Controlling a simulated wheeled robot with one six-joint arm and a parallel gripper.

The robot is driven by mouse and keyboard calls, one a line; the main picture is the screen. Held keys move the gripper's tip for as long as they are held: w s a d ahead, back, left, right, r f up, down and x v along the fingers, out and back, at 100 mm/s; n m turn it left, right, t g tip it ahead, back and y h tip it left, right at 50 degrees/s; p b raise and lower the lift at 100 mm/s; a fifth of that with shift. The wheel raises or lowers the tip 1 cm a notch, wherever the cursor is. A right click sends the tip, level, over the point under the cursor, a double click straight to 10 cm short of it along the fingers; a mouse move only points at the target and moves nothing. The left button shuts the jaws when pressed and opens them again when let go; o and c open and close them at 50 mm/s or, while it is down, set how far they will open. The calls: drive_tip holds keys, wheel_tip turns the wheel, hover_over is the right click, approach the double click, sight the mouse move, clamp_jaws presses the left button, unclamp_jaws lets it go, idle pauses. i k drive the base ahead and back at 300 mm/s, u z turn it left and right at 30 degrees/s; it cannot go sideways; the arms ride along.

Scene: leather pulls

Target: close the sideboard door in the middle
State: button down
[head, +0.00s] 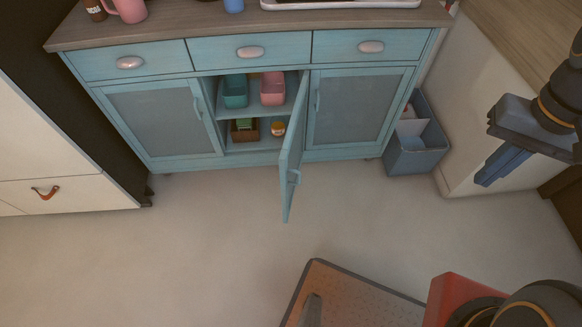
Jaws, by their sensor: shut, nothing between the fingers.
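The blue sideboard (155,61) stands against the far side, with three drawers along its top. Its middle door (290,160) is hinged on the right and stands wide open, swung out toward me and seen nearly edge-on. The left door (160,118) and the right door (352,105) are closed. My gripper (482,180) is at the right of the picture, with its fingers shut and empty. It is well to the right of the open door and touches nothing that I can see.
The open compartment holds a teal bin (235,91), a pink bin (272,88) and small items below. A grey-blue bin (418,150) stands right of the sideboard. A white cabinet (62,150) is at left. The floor (190,235) before the door is clear.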

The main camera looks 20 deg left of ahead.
sight(291, 155)
drive_tip(key=k, duration=0.65)
drive_tip(key=u, duration=1.45)
drive_tip(key=i, duration=0.5)
drive_tip(key=u, duration=0.1)
